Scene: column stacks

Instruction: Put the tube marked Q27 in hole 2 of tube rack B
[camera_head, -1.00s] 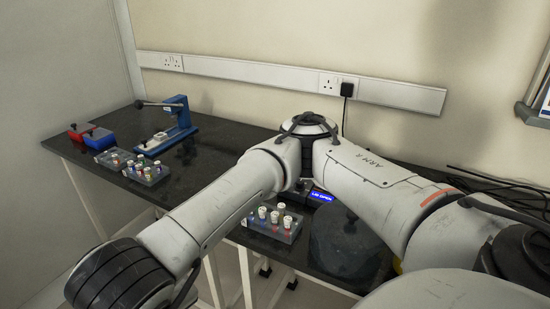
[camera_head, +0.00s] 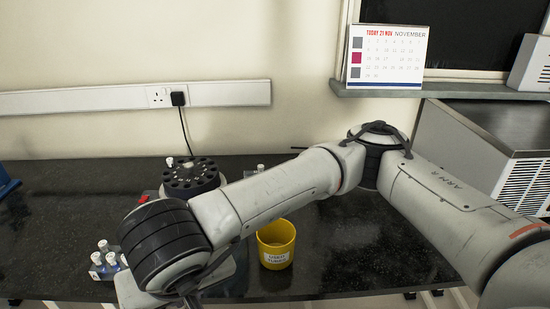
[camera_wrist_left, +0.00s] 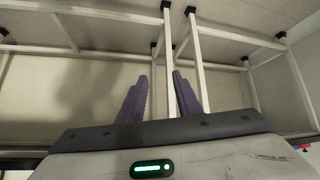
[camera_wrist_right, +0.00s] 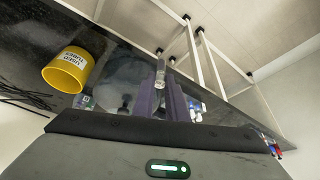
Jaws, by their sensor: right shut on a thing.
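My right gripper (camera_wrist_right: 164,88) is shut on a small clear tube (camera_wrist_right: 160,73), which sticks out beyond the fingertips in the right wrist view. Any mark on it is too small to read. In the head view my right arm hides this gripper and the tube.
A black round rotor device (camera_head: 190,178) with numbered places and a white-capped tube at its edge stands at the back. The dark bench (camera_head: 370,255) is clear to the pot's right.

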